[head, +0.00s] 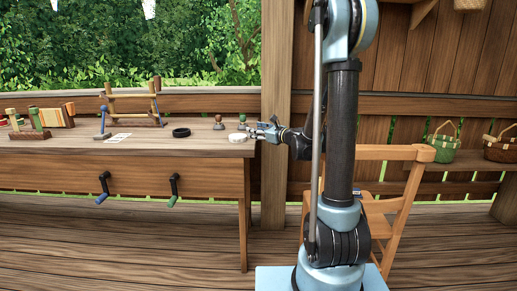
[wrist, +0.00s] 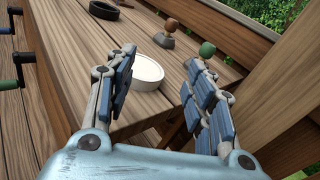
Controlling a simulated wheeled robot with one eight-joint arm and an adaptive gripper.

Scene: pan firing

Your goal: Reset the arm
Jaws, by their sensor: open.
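My gripper (head: 262,132) is at the right end of the wooden workbench in the head view, at about the height of its top. In the wrist view my gripper (wrist: 160,82) is open, with its two blue-padded fingers spread apart and nothing held. A round white dish (wrist: 145,72) lies on the bench near the end edge, beyond and between the fingers. The dish also shows in the head view (head: 237,137), just left of the gripper. My arm rises from its base and bends down toward the bench.
The workbench (head: 190,150) holds a black ring (head: 181,132), two small knobbed stands (head: 219,122) and a wooden rack (head: 132,105). Two cranks (head: 104,188) stick out from its front. A wooden chair (head: 395,205) stands behind my arm. Baskets (head: 442,142) sit on a shelf at right.

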